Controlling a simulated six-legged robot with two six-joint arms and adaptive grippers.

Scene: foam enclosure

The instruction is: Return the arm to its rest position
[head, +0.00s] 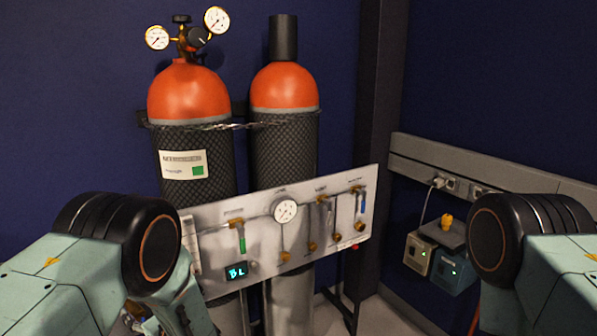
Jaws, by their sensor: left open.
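My left arm comes in from the lower left, with a large black joint beside the panel and a pale green link folding down from it. My left gripper (138,319) is low at the bottom edge, mostly hidden behind that link; it is open, and I see nothing held in it. My right arm comes in from the lower right, bent at a similar black joint. I cannot make out its gripper.
Two orange-topped gas cylinders (188,92) (283,87) stand against the blue wall. A metal gauge panel (330,247) is in front of them, close to my left arm's joint. Two small boxes (418,256) (452,272) hang at right.

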